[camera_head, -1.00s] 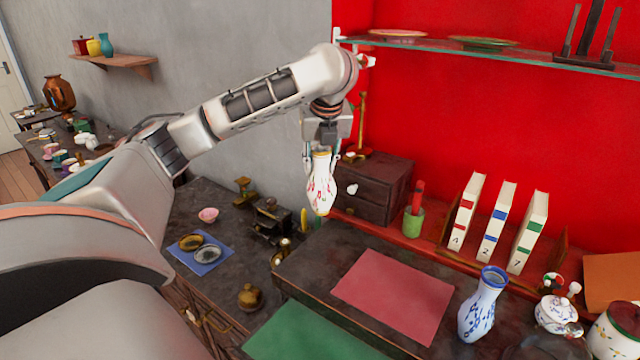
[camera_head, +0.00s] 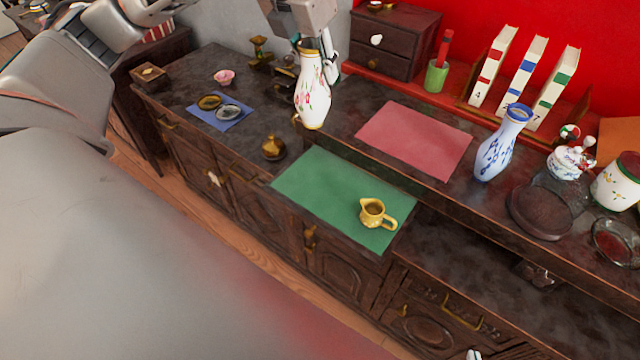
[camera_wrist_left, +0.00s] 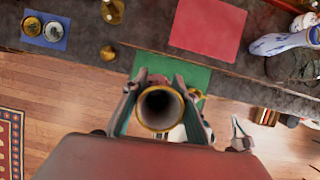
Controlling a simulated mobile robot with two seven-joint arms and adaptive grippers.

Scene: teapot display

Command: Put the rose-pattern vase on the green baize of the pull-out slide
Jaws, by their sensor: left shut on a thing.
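The white rose-pattern vase (camera_head: 312,92) with a gold rim is held upright by my left gripper (camera_head: 314,52). In the left wrist view its round mouth (camera_wrist_left: 160,108) sits between the two fingers (camera_wrist_left: 160,100). The green baize (camera_head: 325,190) of the pull-out slide lies in front of and below the vase in the head view. A small yellow jug (camera_head: 372,213) stands on the right part of the baize. In the wrist view the baize (camera_wrist_left: 150,62) is partly hidden by the gripper and vase.
A blue-and-white vase (camera_head: 502,142) stands right of a pink mat (camera_head: 415,138) on the raised top. A brass pot (camera_head: 273,148) stands left of the baize. The left and middle baize is clear. Drawers (camera_head: 392,42) stand behind.

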